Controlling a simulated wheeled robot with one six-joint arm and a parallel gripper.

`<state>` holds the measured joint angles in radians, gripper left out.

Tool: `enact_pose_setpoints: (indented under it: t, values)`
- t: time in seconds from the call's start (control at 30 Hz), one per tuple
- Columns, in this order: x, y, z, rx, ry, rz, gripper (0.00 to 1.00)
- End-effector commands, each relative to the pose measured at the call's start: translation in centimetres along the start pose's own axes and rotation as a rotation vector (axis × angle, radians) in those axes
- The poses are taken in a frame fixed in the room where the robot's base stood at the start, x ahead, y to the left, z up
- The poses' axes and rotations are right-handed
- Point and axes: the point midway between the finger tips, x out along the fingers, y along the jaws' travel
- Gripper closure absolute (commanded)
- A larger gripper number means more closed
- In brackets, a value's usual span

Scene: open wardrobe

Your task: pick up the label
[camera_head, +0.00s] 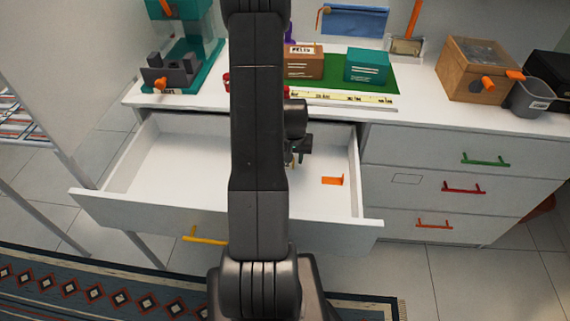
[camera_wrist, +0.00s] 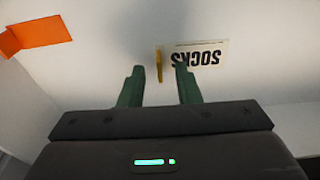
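The label (camera_wrist: 208,54) is a pale card reading "SOCKS", upside down in the wrist view, on the white drawer surface. A thin yellow piece (camera_wrist: 159,66) stands at its left edge. My gripper (camera_wrist: 159,68) has two green fingers set apart, with the yellow piece showing between and beyond the tips. The right fingertip overlaps the card's left part in the picture; I cannot tell whether it touches. In the head view my gripper (camera_head: 296,160) is inside the open drawer (camera_head: 180,160), and my arm hides much of it and the label.
An orange bracket (camera_head: 332,181) lies in the drawer, right of my gripper; it also shows in the wrist view (camera_wrist: 36,34). The drawer's front and right walls stand close by. The counter above holds boxes, a ruler (camera_head: 345,97) and a wooden box (camera_head: 478,70).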

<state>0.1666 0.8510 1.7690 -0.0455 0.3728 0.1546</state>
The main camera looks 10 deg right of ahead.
Motion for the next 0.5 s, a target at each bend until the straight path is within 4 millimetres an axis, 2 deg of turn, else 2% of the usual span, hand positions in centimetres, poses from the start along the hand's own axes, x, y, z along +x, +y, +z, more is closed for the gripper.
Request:
enact_pose_setpoints:
  t: [0.13,0.4,0.5]
  values:
    - [1.12,0.02,0.05,0.000,-0.001,0.000,0.70]
    - [1.26,0.02,0.02,0.000,0.000,0.000,0.70]
    - [1.25,0.02,0.03,0.000,0.000,0.000,0.90]
